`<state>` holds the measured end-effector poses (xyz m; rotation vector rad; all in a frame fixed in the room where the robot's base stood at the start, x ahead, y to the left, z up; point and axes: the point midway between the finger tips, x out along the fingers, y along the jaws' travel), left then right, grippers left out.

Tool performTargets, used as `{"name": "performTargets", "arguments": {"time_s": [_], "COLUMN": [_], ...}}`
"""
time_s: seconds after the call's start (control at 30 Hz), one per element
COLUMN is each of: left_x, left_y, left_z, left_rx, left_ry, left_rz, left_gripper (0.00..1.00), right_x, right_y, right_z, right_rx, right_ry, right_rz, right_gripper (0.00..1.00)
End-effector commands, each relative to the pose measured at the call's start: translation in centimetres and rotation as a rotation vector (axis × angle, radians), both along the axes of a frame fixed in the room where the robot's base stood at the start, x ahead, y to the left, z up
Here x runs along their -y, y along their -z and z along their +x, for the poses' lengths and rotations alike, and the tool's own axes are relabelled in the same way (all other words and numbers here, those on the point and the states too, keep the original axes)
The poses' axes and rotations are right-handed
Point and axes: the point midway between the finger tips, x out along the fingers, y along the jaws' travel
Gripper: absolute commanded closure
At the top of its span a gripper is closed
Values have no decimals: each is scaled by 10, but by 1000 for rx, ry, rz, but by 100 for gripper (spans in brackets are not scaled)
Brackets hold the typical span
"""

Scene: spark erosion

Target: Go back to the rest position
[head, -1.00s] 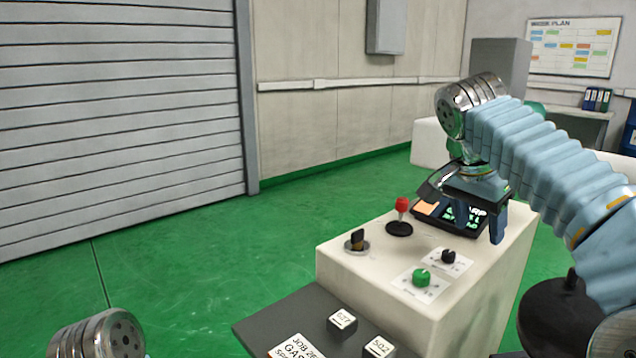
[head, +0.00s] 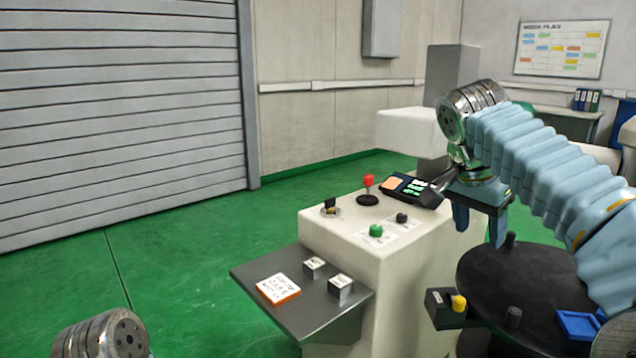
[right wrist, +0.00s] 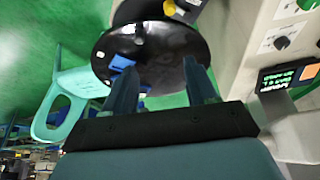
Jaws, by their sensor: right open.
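My right gripper (head: 481,222) hangs with its two blue fingers pointing down and apart, with nothing between them. In the head view it shows in front of the right side of the white console (head: 420,270). In the right wrist view the open fingers (right wrist: 160,82) show over a black round top. Of my left arm only a metal joint shows at the bottom left of the head view; its gripper is out of the picture.
The console carries a red-ball lever (head: 368,182), green knob (head: 376,231), black knob (head: 402,218), black switch (head: 330,206) and display (head: 408,189). A grey shelf (head: 262,268) holds blocks and a card. A black round top (head: 490,270) stands right. Green floor is clear left.

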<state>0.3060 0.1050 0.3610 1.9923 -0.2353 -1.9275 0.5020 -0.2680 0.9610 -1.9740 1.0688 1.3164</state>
Motion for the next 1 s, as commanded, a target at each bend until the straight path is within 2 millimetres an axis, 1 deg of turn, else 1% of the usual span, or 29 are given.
{"name": "performTargets", "arguments": {"time_s": [0.03, 0.23, 0.33, 0.47, 0.57, 0.67, 0.77, 0.8, 0.87, 0.9, 0.97, 1.0], "left_x": [0, 0, 0, 0, 0, 0, 0, 0, 0, 0, 0, 0], "left_y": [0, 0, 0, 0, 0, 0, 0, 0, 0, 0, 0, 0], "left_z": [1, 1, 1, 1, 1, 1, 1, 1, 1, 1, 1, 1], "left_rx": [3, 3, 2, 2, 2, 2, 2, 2, 2, 2, 2, 2], "left_ry": [-1, -1, -1, -1, -1, -1, -1, -1, -1, -1, -1, -1], "left_rz": [0, 0, 0, 0, 0, 0, 0, 0, 0, 0, 0, 0], "left_gripper": [39, 39, 39, 39, 39, 39, 39, 39, 39, 39, 39, 39], "right_x": [-3, -13, -20, -32, -43, -57, -73, -80, -93, -101, -114, -122], "right_y": [8, 36, 56, 94, 130, 175, 237, 266, 315, 349, 398, 429], "right_z": [5, 23, 33, 50, 62, 71, 76, 75, 68, 61, 44, 29], "right_rx": [-10, -33, -49, -78, -103, -131, -166, -180, -198, -208, -214, -214], "right_ry": [-17, -99, -151, -243, -328, -422, -533, -583, -661, -710, -773, -811], "right_rz": [-3, -4, -3, 8, 23, 50, 97, 123, 174, 212, 274, 316], "right_gripper": [43, 43, 43, 43, 43, 43, 43, 43, 43, 43, 43, 43]}}
